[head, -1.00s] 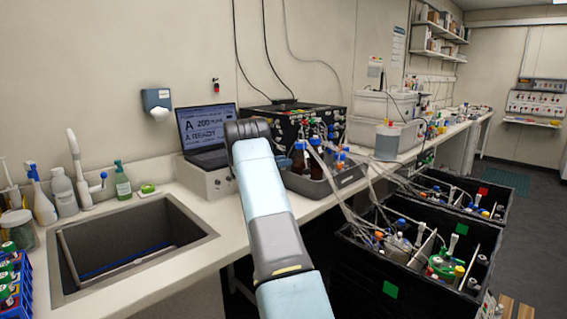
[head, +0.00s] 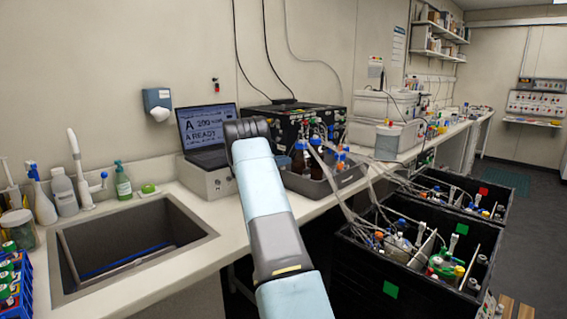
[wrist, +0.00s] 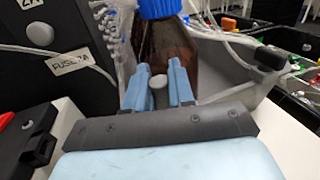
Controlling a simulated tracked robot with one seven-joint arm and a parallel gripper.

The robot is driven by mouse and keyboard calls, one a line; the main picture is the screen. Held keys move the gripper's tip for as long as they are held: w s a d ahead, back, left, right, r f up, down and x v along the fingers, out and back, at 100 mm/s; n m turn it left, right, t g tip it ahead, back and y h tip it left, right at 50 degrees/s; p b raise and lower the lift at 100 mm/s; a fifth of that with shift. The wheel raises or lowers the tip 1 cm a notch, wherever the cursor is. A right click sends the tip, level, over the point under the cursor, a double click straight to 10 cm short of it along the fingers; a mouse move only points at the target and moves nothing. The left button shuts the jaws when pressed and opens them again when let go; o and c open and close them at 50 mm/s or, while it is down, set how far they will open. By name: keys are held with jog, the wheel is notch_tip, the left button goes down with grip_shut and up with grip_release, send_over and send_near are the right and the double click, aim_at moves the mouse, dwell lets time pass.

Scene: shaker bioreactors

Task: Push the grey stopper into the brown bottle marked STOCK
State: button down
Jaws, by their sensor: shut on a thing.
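My gripper (wrist: 159,88) shows in the wrist view, with its two light blue fingers shut on a small grey stopper (wrist: 158,82). In the head view my own arm hides the gripper and the stopper. A brown bottle (wrist: 168,48) with a blue cap (wrist: 158,8) stands just beyond the fingertips in the wrist view. I cannot tell whether the stopper touches it. Brown bottles (head: 299,161) stand in a grey tray on the bench in the head view. No STOCK marking can be read, so I cannot tell which bottle bears it.
The grey tray (head: 345,180) has tubing running from it to black crates (head: 355,255) at the right. A black box (head: 290,118) and a laptop (head: 207,130) stand behind. The sink (head: 195,228) is at the left.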

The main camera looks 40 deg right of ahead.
jog(key=shift+r, duration=1.2)
dwell(0.3)
jog(key=shift+r, duration=1.45)
